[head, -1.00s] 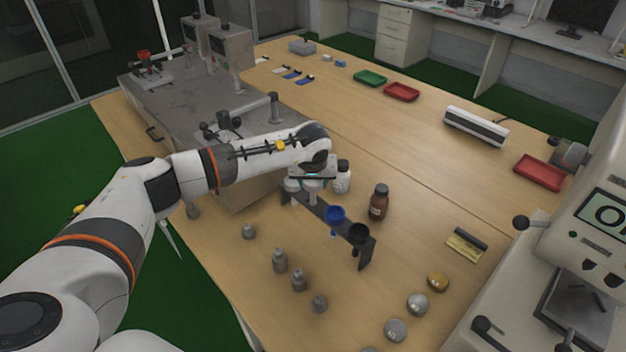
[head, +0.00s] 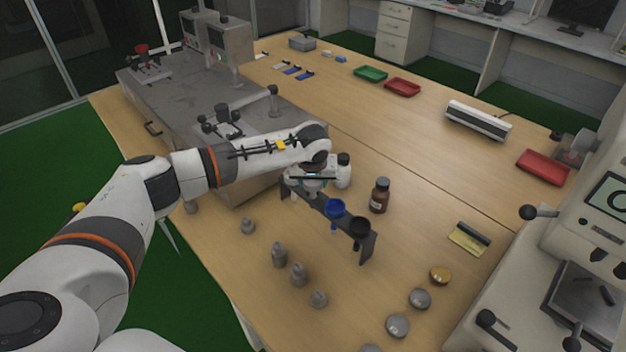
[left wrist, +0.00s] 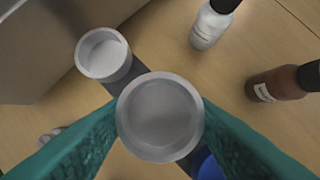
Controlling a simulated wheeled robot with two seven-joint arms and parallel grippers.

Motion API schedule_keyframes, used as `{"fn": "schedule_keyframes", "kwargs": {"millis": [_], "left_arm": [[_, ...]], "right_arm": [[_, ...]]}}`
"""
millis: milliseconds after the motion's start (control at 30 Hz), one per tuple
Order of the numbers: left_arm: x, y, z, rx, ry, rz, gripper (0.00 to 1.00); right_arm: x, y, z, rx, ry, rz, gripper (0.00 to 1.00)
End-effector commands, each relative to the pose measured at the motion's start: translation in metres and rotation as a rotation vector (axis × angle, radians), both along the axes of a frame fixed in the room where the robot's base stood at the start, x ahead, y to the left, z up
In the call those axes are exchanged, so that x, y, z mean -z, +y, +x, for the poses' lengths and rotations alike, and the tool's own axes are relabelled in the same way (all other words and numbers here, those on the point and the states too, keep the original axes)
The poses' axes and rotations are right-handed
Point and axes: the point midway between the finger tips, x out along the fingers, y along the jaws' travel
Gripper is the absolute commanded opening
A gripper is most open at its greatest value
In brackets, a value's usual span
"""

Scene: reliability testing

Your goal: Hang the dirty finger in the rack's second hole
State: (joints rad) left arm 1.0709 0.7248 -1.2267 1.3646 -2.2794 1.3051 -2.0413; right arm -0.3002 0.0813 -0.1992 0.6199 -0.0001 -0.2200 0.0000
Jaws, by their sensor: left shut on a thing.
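The dark rack (head: 367,248) stands on the wooden table. My left gripper (head: 312,188) is over its far part, pointing down. In the left wrist view its teal fingers (left wrist: 160,122) are shut on a pale grey, round, open-topped finger (left wrist: 160,110), taken as the dirty one. This finger is over the rack strip, between another pale cup (left wrist: 103,53) and a blue funnel (left wrist: 208,167). Whether it sits in the second hole or just above it I cannot tell. The blue funnel (head: 335,208) and a black funnel (head: 359,227) sit in the rack's nearer holes.
A white bottle (head: 343,170) and a brown bottle (head: 380,196) stand close behind the rack. Several grey weights (head: 298,274) stand in front of it, and round lids (head: 420,299) lie to the right. A grey machine (head: 220,75) is at the back left.

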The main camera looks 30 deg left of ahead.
Motion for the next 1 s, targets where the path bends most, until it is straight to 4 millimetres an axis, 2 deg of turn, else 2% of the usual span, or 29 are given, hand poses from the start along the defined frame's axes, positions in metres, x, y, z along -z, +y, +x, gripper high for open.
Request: {"fn": "schedule_keyframes", "kwargs": {"millis": [167,567,1000], "left_arm": [[0.008,0.000,0.000,0.000,-0.001,0.000,0.24],[0.009,0.000,0.000,0.000,-0.001,0.000,0.24],[0.022,0.000,0.000,0.000,-0.001,0.000,0.24]], "right_arm": [[0.008,0.000,0.000,0.000,0.000,0.000,0.00],[0.008,0.001,0.000,0.000,0.000,0.002,0.00],[0.021,0.002,0.000,0.000,0.000,0.003,0.00]]}}
